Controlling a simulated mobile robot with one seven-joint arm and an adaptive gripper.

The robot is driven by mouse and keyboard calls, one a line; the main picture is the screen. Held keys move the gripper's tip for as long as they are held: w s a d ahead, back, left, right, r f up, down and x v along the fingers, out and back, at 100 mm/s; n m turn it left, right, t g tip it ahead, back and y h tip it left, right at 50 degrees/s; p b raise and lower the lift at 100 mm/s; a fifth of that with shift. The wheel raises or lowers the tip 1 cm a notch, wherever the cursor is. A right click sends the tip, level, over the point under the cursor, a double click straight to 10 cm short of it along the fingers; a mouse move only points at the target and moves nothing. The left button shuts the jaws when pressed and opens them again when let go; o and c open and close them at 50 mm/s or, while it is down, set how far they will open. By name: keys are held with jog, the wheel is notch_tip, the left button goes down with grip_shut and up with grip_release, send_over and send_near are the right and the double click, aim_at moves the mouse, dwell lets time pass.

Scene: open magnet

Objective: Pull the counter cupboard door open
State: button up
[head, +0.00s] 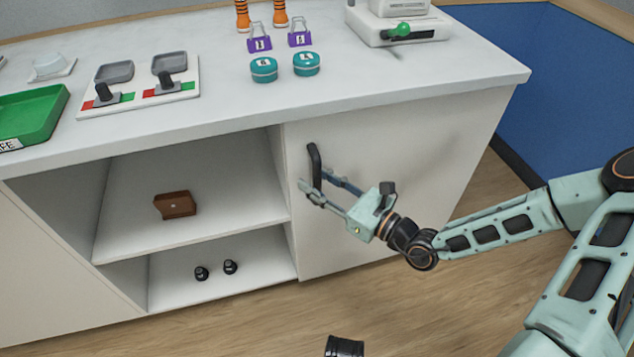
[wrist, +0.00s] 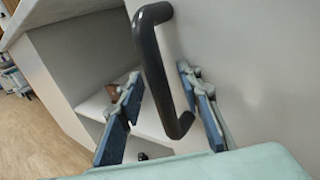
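The counter cupboard door (head: 420,150) is a plain pale panel at the right of the counter front, and it looks shut. Its dark curved handle (head: 314,160) stands upright near the door's left edge. My gripper (head: 320,182) is open at the handle's lower part. In the wrist view, the handle (wrist: 150,60) runs between the two spread blue-grey fingers (wrist: 162,108), with a gap showing on each side. I cannot tell how deep the handle sits between the fingertips.
Open shelves left of the door hold a brown box (head: 176,204) and small black knobs (head: 216,271). The countertop (head: 210,115) carries a green tray (head: 32,115), a switch panel (head: 140,85), teal tins, purple padlocks and a white device. Wooden floor (head: 420,310) in front is mostly clear.

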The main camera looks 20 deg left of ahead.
grip_shut()
dwell(0.5)
